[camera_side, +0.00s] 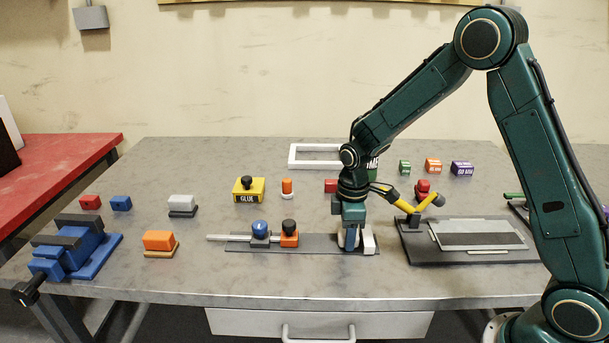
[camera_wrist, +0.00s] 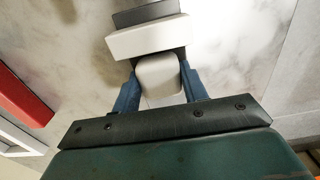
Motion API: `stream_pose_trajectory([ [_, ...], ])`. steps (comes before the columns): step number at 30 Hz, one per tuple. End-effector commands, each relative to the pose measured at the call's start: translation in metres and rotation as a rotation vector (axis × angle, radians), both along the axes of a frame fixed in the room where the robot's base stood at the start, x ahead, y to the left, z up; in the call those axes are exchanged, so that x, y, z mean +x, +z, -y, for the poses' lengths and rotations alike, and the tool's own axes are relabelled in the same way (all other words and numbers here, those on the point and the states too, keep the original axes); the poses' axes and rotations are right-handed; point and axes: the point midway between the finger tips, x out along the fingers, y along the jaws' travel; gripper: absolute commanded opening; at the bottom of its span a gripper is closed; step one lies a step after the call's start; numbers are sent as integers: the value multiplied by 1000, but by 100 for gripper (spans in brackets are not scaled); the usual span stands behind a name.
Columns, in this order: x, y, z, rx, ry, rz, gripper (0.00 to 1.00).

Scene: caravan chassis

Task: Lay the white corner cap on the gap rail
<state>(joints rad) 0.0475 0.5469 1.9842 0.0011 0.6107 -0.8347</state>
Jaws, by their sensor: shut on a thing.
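My gripper (camera_side: 352,246) is low over the right end of a dark flat strip (camera_side: 318,245). In the wrist view its blue fingers (camera_wrist: 158,88) are shut on an off-white rounded piece (camera_wrist: 160,76), which I take for the white corner cap. Just past it is a white block (camera_wrist: 148,37) with dark grey parts; a white block (camera_side: 368,243) also shows right of my gripper in the side view. A thin pale bar (camera_side: 228,238) runs along the strip toward a blue-knobbed clamp (camera_side: 259,231) and an orange clamp (camera_side: 289,233). I cannot tell whether the cap touches anything below.
A black plate (camera_side: 420,252) with grey pieces lies close on the right, with a yellow tool (camera_side: 405,200) behind it. A red block (camera_side: 331,186) and a white frame (camera_side: 300,157) lie behind. A blue vise (camera_side: 75,249) stands at left. The front table strip is clear.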

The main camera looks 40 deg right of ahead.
Motion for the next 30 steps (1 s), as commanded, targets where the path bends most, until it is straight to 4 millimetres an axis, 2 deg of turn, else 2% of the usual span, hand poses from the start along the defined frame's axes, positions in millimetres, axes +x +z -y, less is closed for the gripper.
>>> stream_pose_trajectory([
  [1,0,-1,0,1,0,-1,20],
  [2,0,-1,0,0,0,0,49],
  [4,0,-1,0,0,0,0,63],
  [5,0,-1,0,0,0,0,65],
  [14,0,0,0,0,0,0,65],
  [20,1,7,0,-1,0,2,65],
  [26,1,29,0,0,0,4,65],
  [30,1,51,0,0,-1,6,65],
])
